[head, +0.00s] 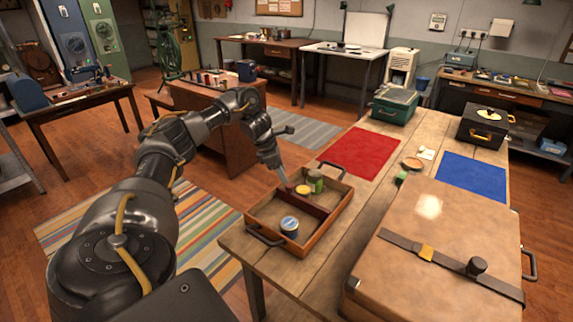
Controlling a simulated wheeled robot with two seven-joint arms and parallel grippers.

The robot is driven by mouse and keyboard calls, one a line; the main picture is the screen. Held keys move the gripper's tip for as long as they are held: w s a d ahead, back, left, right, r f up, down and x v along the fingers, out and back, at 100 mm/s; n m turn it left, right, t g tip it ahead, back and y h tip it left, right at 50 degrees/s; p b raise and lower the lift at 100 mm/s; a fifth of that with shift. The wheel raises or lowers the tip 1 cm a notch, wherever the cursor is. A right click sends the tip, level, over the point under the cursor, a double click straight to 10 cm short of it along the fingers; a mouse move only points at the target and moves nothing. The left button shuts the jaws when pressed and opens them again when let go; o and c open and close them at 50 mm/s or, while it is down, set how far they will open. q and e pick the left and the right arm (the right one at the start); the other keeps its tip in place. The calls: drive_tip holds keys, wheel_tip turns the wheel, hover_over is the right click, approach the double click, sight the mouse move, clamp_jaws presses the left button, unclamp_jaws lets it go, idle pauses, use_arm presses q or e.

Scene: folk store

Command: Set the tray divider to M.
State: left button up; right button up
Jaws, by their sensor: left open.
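The wooden tray (329,221) stands at the table's near left corner, with a dark handle at each end. A dark red divider (312,207) runs across its inside. A blue-and-white tin (289,227) is on the near side of the divider. A yellow-topped item (303,190) and a green can (316,181) are on the far side. My left gripper (289,187) is open and points down at the tray's left side, by the divider's left end. I cannot tell whether it touches the divider. No M mark is legible. My right gripper is out of view.
A large tan case (440,240) with a dark strap fills the table's right front. A red mat (361,152), a blue mat (472,178), a green box (395,106) and a black box (484,125) lie farther back. Small items sit between the mats.

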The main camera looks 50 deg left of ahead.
use_arm(q)
drive_tip(key=p+v, duration=0.1)
drive_tip(key=v, duration=0.4)
idle(0.5)
